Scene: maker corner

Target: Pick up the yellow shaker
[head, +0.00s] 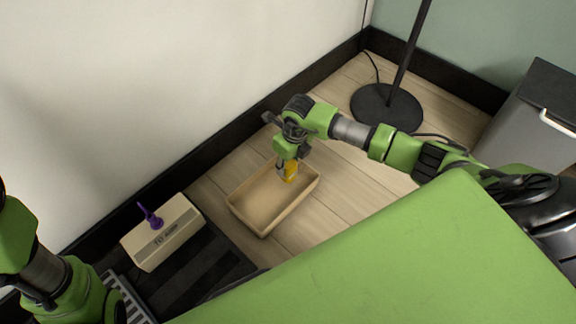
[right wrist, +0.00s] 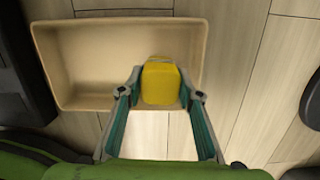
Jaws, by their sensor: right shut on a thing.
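The yellow shaker (head: 290,173) is at the upper right end of the tan tray in the head view. It also shows in the right wrist view (right wrist: 160,84), where it overlaps the tray's near wall. My right gripper (head: 285,163) comes down from above. In the right wrist view its two fingers (right wrist: 161,88) are shut on the shaker, one on each side. Whether the shaker touches the tray floor or hangs just above it, I cannot tell. My left arm shows at the lower left of the head view, but its gripper is not in view.
The shallow tan tray (head: 246,219) stands on the wooden floor and looks otherwise empty. Left of it, a beige box (head: 158,246) bears a purple object (head: 151,217). A black lamp base (head: 386,107) and a grey cabinet (head: 520,120) stand at the right. Walls close the back.

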